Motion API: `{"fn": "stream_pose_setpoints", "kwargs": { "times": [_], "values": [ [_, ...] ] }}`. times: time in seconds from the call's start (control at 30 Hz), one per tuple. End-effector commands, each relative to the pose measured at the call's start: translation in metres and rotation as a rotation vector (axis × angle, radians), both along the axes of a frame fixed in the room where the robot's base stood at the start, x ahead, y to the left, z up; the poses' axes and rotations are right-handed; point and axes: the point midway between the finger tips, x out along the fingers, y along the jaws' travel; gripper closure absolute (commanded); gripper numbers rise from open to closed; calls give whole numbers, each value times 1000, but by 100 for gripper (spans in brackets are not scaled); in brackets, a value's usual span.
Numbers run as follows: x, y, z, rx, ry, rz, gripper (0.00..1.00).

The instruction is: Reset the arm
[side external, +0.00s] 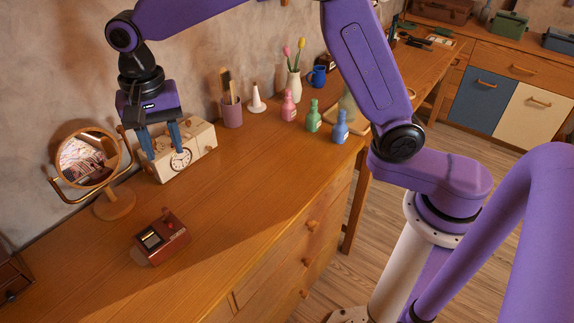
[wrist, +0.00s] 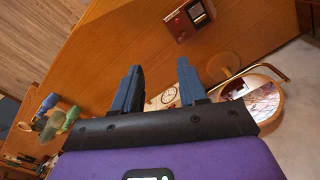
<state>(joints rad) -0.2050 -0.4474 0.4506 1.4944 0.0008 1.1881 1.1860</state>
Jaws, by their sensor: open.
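My gripper (side external: 162,142) hangs from my purple arm above the dresser top, with its blue fingers pointing down and apart. Nothing shows between the fingers. It is in front of or just above a cream box with a clock dial (side external: 182,160); I cannot tell whether it touches the box. In the wrist view the two blue fingers of my gripper (wrist: 158,88) are spread, and the clock dial (wrist: 169,95) shows between and beyond them.
A round mirror on a stand (side external: 116,204) is left of the gripper. A small red-brown box (side external: 162,238) lies in front. A brush cup (side external: 231,112), white cone (side external: 256,100), tulip vase (side external: 294,84) and pink, green and blue bottles (side external: 340,127) stand to the right. The front dresser top (side external: 235,215) is clear.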

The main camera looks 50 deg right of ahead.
Motion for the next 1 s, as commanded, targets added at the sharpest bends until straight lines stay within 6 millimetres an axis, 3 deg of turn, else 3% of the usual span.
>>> {"fn": "stream_pose_setpoints", "kwargs": {
  "times": [0.47,1.0],
  "values": [
    [-112,-73,8,2,-11,652,58],
    [-251,-186,-13,2,-27,1383,58]
  ]
}}
